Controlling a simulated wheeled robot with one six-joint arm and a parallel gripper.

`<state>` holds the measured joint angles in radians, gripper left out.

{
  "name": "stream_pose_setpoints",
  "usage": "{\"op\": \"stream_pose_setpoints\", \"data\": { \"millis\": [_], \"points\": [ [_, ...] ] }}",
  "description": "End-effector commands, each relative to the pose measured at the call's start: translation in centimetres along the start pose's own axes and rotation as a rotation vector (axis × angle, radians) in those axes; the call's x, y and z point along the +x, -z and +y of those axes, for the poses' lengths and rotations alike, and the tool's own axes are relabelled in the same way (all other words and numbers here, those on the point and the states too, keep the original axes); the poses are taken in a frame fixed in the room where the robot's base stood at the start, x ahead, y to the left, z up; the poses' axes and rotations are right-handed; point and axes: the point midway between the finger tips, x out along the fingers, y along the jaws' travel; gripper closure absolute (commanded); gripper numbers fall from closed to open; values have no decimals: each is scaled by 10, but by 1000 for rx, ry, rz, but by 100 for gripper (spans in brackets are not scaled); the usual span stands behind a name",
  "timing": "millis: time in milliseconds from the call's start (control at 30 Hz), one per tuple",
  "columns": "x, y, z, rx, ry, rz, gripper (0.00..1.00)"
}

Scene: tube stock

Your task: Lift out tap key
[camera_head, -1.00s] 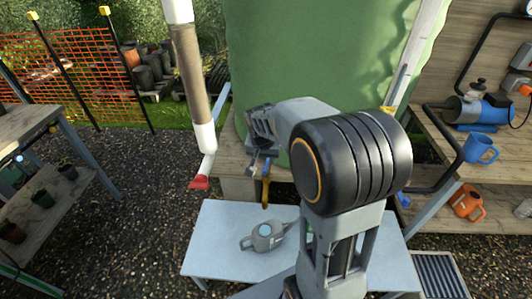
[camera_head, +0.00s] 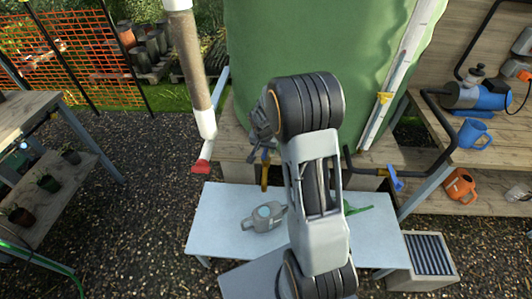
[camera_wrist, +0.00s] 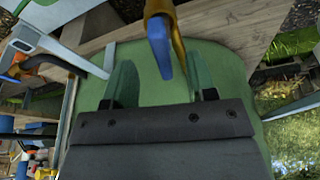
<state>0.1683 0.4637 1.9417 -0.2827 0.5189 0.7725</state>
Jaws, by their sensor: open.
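My gripper (camera_head: 262,148) is at the front of the green tank, partly hidden behind my own wrist in the head view. In the wrist view my gripper (camera_wrist: 160,72) shows two green-padded fingers, apart with nothing held between them. A yellow-brass tap (camera_head: 264,176) hangs just below the gripper in the head view. No piece is clearly recognisable as a separate tap key.
A pale table (camera_head: 222,215) below holds a grey watering can (camera_head: 263,217) and a green item (camera_head: 358,209). A white-ended downpipe (camera_head: 205,125) with a red tip stands left. A dark pipe with a blue-handled tap (camera_head: 395,179) juts out at right. The green tank (camera_head: 375,50) fills the back.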

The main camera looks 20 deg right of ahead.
Motion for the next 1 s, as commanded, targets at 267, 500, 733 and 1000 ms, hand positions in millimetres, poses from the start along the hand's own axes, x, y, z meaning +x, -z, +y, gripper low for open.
{"op": "stream_pose_setpoints", "data": {
  "millis": [267,500,733,1000],
  "points": [
    [35,-1,-3,0,-2,-4,48],
    [42,0,-3,1,1,-2,48],
    [42,0,-3,1,1,-1,59],
    [42,0,-3,0,0,-2,85]
  ]
}}
